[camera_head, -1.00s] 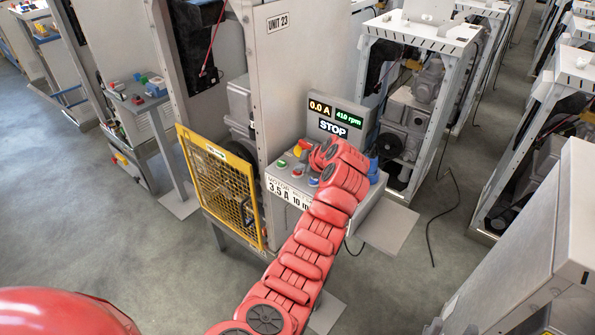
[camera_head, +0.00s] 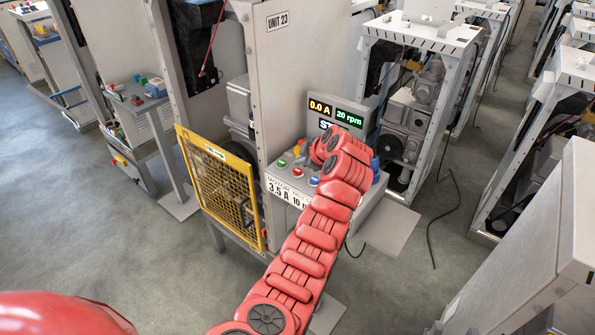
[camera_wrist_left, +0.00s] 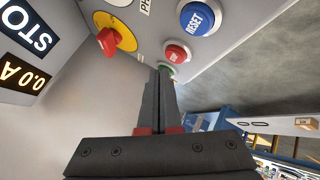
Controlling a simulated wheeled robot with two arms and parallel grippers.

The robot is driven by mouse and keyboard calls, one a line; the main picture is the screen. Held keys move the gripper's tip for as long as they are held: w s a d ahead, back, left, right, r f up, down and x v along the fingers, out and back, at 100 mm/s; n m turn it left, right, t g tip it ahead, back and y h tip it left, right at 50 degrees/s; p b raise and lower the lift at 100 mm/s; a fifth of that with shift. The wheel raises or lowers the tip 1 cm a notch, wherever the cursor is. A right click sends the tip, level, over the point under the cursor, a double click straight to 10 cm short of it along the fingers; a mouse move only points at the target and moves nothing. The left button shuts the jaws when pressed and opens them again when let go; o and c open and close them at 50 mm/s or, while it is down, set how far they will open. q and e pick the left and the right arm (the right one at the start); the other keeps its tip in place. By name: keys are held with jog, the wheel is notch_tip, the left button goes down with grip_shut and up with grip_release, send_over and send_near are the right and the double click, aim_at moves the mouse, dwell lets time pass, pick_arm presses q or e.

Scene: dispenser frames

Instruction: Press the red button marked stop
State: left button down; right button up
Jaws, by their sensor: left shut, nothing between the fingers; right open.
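The red button (camera_wrist_left: 177,54) sits on the sloped grey control panel between a blue RESET button (camera_wrist_left: 197,17) and a green button (camera_wrist_left: 165,68). Its lettering is too small to read surely. In the head view the red button (camera_head: 297,172) stands clear of my arm. My left gripper (camera_wrist_left: 160,74) is shut and empty, its fingertips in front of the green button and partly covering it. I cannot tell whether they touch anything. In the head view this gripper is hidden behind my red arm. My right gripper is not in view.
A yellow rotary switch with a red handle (camera_wrist_left: 107,40) is close beside the buttons. A display (camera_head: 347,118) reads 0.0 A and 20 rpm; its STOP sign is partly covered by my arm. A yellow mesh guard (camera_head: 218,190) stands left of the panel.

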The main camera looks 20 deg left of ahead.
aim_at(300, 172)
pick_arm(q)
jog(key=shift+r+b, duration=0.45)
jog(key=shift+r, duration=1.8)
